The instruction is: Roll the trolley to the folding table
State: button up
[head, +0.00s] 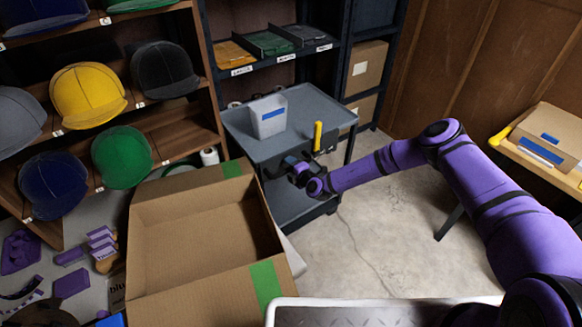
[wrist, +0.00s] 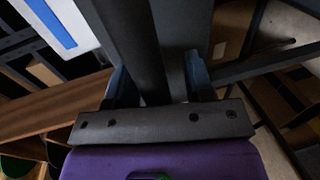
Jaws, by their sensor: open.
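The trolley (head: 262,148) is a grey two-shelf cart standing in front of the shelving, its lower shelf (head: 292,205) partly hidden by my arm. A white bin with a blue label (head: 268,116) and an upright yellow piece (head: 318,136) are on or at its top. My gripper (head: 293,166) is at the trolley's near side. In the wrist view my gripper (wrist: 160,78) is open, with a dark bar (wrist: 138,45) running between its fingers; I cannot tell whether they touch it. The folding table (head: 540,155), with a pale wooden top, stands at the right edge.
An open cardboard box (head: 200,235) stands near left, close to the trolley. The cap shelf (head: 165,125) is at the left and dark shelving (head: 290,50) behind. A carton (head: 550,135) sits on the folding table. Concrete floor (head: 385,215) between trolley and table is clear.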

jog(key=shift+r, duration=0.1)
jog(key=shift+s+d, duration=0.2)
jog(key=shift+d, duration=0.1)
jog(key=v, duration=1)
jog(key=shift+a, duration=0.1)
